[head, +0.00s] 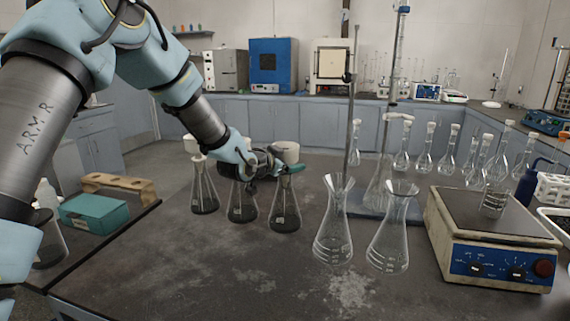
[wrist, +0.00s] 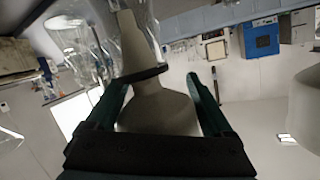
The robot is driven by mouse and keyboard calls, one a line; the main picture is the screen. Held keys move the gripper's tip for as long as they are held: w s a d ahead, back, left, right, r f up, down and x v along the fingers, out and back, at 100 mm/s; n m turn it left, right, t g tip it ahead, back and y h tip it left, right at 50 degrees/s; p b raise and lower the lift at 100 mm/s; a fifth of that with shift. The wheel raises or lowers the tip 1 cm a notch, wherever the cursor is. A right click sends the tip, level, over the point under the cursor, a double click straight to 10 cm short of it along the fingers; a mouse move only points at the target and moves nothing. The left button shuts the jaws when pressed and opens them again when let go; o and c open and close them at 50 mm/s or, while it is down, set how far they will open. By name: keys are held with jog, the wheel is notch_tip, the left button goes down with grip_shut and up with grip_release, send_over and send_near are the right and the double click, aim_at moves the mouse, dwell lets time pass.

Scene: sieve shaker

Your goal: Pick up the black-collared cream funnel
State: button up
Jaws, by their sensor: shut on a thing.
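The black-collared cream funnel (wrist: 158,112) fills the middle of the wrist view, which is upside down. Its wide cup is between my gripper's (wrist: 147,66) two green fingers, which are shut on it. Its black collar (wrist: 142,75) lies near the fingertips, and the stem (wrist: 127,38) reaches into or behind clear flask glass. In the head view, the cup of this funnel (head: 287,151) shows above the right one of three dark-bottomed flasks (head: 285,207), with my gripper (head: 287,169) at it. I cannot tell whether the funnel is lifted.
Another cream funnel (head: 190,143) stands in the left flask (head: 204,190). The middle flask (head: 242,203) is partly hidden by my gripper. Two clear flasks (head: 333,236) (head: 392,240) and a hotplate (head: 490,238) stand to the right. The front of the bench is clear.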

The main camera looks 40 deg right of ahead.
jog(key=c, duration=0.5)
